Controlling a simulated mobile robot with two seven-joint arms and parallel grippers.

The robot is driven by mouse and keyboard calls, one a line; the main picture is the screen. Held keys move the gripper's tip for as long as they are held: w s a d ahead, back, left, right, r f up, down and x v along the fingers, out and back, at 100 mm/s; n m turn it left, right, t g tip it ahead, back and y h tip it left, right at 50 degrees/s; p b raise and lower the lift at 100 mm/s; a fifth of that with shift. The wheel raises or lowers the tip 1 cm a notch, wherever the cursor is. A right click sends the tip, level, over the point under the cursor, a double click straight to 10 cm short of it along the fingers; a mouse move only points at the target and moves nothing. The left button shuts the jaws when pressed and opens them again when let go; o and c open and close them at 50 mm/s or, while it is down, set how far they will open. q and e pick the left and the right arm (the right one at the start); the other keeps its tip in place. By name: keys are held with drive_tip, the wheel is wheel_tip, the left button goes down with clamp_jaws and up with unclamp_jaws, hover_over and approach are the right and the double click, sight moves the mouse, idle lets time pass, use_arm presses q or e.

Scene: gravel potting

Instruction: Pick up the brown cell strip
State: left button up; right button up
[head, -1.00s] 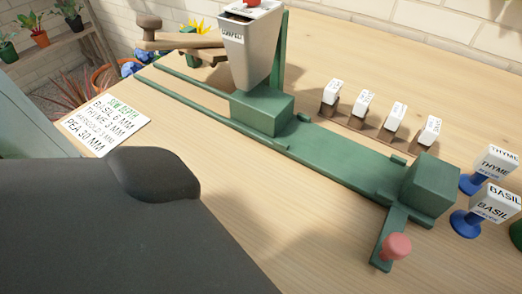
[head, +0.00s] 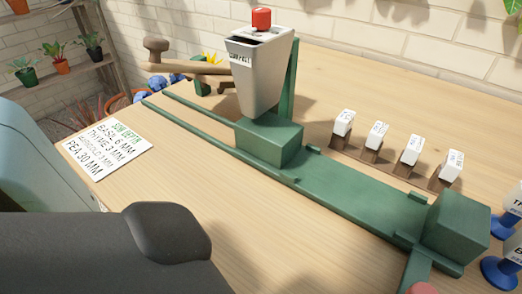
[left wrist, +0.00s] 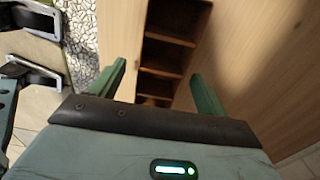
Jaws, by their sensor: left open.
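In the left wrist view, a brown compartmented strip (left wrist: 166,42) with a row of several open cells, which looks like the brown cell strip, lies beyond and between my left gripper's fingers. My left gripper (left wrist: 155,73) is open, with its two green fingers apart and nothing seen clamped between them. How far the strip is from the fingertips I cannot tell. The strip cannot be made out in the head view. My right gripper is not seen in either view.
A green track fixture (head: 350,195) with a pale hopper (head: 260,75) spans the table. A row of white labelled blocks (head: 376,134) stands behind it. A sowing-depth card (head: 107,148) lies at left. Pebbles (left wrist: 80,38) and metal brackets (left wrist: 35,75) show in the left wrist view.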

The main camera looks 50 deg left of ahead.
use_arm(q)
wheel_tip(320, 180, down, 2)
drive_tip(key=shift+f+b, duration=0.1)
drive_tip(key=shift+b, duration=0.2)
drive_tip(key=shift+c, duration=0.6)
drive_tip(key=c, duration=1)
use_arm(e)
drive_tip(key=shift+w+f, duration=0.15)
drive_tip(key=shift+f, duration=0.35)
use_arm(q)
drive_tip(key=shift+r, duration=0.3)
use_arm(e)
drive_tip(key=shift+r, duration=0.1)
